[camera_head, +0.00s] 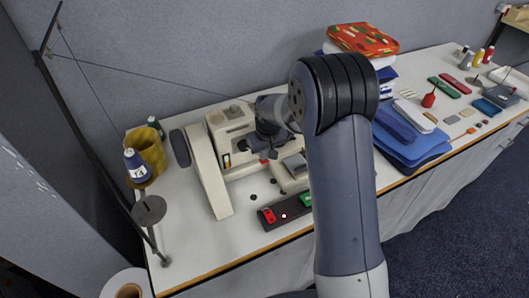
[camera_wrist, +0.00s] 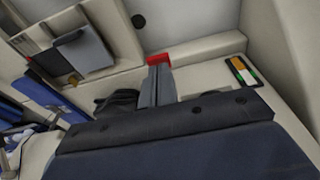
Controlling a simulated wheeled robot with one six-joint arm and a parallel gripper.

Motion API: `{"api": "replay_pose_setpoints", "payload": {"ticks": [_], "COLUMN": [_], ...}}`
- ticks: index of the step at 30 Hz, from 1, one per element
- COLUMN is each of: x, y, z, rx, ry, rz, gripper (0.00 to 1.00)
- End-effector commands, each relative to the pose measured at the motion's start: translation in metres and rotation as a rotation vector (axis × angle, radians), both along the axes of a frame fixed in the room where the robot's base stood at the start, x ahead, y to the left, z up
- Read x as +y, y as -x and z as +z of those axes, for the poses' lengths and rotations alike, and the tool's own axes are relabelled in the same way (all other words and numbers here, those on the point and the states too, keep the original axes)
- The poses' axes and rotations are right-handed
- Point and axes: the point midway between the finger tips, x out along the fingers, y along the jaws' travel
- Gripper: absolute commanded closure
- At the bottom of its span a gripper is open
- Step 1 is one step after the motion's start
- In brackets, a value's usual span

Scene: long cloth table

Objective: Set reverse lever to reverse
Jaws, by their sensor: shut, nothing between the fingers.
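A cream sewing machine (camera_head: 205,165) stands on the table, partly hidden behind my arm. In the wrist view its pale body (camera_wrist: 205,58) fills much of the picture. A small red piece, which looks like the reverse lever (camera_wrist: 158,59), sits against this body. My gripper (camera_wrist: 157,76) is shut and empty, with its narrow grey fingers pointing at the red piece. The fingertips are right at its near edge; I cannot tell whether they touch. In the head view my gripper (camera_head: 266,152) is in front of the machine's body, and the lever is hard to make out.
A dark control box (camera_head: 275,217) with red and green buttons lies in front of the machine. Folded blue cloth (camera_head: 412,148) and a patterned red bundle (camera_head: 362,38) lie at the right and back.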

Motion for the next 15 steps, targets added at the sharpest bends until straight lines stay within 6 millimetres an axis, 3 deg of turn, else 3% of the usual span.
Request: {"api": "replay_pose_setpoints", "payload": {"ticks": [15], "x": [-0.0013], "y": [0.0029], "z": [-0.0043], "rx": [-0.053], "ry": [-0.022], "rz": [0.001], "gripper": [1.0]}}
